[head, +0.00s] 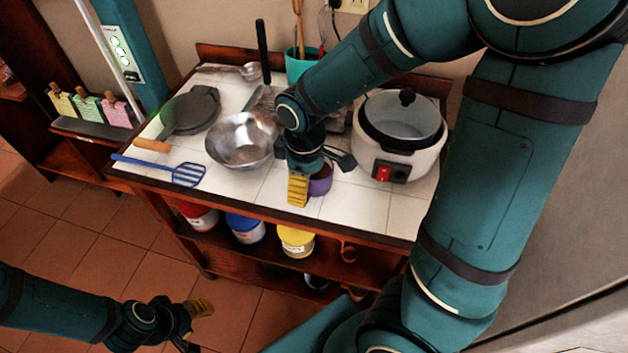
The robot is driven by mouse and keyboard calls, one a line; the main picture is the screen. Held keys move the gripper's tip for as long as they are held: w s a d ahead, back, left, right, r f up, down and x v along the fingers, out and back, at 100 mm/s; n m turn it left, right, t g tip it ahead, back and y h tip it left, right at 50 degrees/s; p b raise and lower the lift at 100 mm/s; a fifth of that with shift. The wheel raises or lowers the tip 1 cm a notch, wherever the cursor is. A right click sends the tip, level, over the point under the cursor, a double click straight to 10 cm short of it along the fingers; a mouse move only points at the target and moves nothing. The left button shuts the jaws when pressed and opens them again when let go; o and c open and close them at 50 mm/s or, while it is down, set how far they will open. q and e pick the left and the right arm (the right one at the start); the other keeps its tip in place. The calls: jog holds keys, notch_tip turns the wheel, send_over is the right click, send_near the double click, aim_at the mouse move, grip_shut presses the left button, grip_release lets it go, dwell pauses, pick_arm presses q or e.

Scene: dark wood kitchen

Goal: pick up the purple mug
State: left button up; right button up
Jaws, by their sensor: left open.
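The purple mug (321,181) stands on the white tiled top of the cart near its front edge, partly hidden by my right gripper. My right gripper (322,178) is over the mug, with its yellow-padded finger at the mug's left and the dark finger at its upper right. The fingers look spread; I cannot tell whether either touches the mug. My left gripper (197,325) is open and empty, low at the lower left above the floor, well away from the mug.
A metal bowl (242,140) is close left of the mug, and a white rice cooker (401,138) stands to the right. A blue spatula (187,174) and a dark pan (190,110) lie farther left. Several jars stand on the shelf below. Bare tiles (365,205) lie at front right.

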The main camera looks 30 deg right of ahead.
jog(key=f, duration=0.1)
jog(key=f+b, duration=0.1)
jog(key=f, duration=0.3)
jog(key=shift+w+f+b, duration=0.1)
jog(key=shift+w+b, duration=0.15)
jog(key=shift+b, duration=0.1)
jog(key=c, duration=1.3)
